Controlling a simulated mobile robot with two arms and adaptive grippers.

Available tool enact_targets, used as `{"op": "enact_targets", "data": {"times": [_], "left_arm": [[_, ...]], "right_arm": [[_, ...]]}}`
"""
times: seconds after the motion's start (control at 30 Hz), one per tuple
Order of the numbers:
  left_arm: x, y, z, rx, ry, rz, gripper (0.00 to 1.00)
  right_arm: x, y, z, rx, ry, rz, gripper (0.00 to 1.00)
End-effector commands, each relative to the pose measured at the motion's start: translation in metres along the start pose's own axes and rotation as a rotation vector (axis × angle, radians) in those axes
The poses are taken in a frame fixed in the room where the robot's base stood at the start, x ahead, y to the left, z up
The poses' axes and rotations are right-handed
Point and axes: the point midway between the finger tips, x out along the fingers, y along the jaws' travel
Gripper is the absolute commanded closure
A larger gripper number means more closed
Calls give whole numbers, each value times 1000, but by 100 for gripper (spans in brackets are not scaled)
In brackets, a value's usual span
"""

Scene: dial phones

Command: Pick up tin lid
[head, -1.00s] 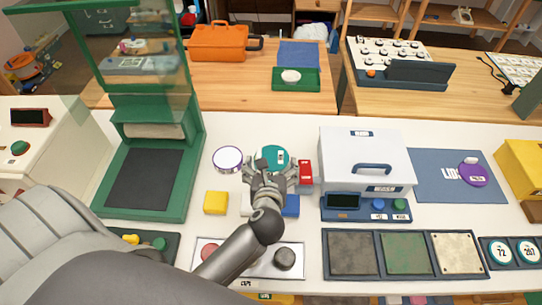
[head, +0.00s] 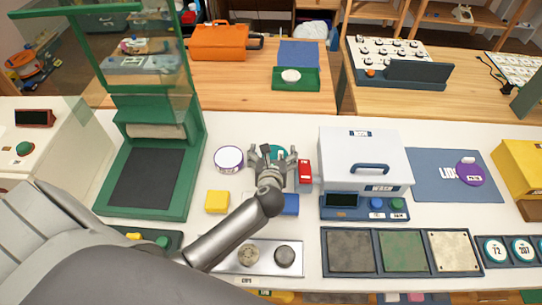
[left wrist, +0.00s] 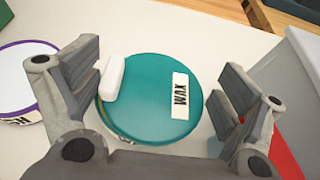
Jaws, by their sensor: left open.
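A teal round lid (left wrist: 150,100) with a white bar handle (left wrist: 115,78) and a label reading "WAX" fills the middle of the left wrist view. It seems to sit on a tin, whose side barely shows. In the head view the teal lid (head: 278,152) is partly hidden by my gripper. My left gripper (head: 270,155) is open above it, and in the left wrist view its fingers (left wrist: 160,85) stand to either side of the lid with nothing between them gripped. A purple lid (head: 470,172) lies on the blue mat (head: 435,188) at right.
A white tin with a purple rim (head: 229,158) stands left of the gripper. A red block (head: 304,172) and the white box (head: 360,150) are close on the right. A yellow block (head: 217,201) and a blue block (head: 291,204) lie in front. A green press (head: 190,195) stands at left.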

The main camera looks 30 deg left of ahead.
Motion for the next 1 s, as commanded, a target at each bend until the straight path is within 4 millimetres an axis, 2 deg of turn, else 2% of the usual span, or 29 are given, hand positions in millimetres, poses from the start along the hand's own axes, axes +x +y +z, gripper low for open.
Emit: {"op": "enact_targets", "data": {"times": [0.03, 0.27, 0.57, 0.77, 0.87, 1.0], "left_arm": [[0, 0, 0, 0, 0, 0, 8], [0, 0, 0, 1, 0, 0, 37], [-1, 0, 1, 0, 0, 0, 37], [-6, 0, 14, -3, -1, 1, 37], [-12, 0, 28, -6, -3, 0, 37], [-37, 0, 40, -4, 0, -1, 37]], "right_arm": [[0, 0, 0, 0, 1, 0, 67], [0, 0, -1, 0, 1, 0, 67], [0, 0, -1, 0, 1, 0, 67], [3, 0, -1, 0, 1, 0, 67], [6, 0, 0, 0, 1, 1, 67], [6, 1, 0, -1, 1, 1, 67]]}}
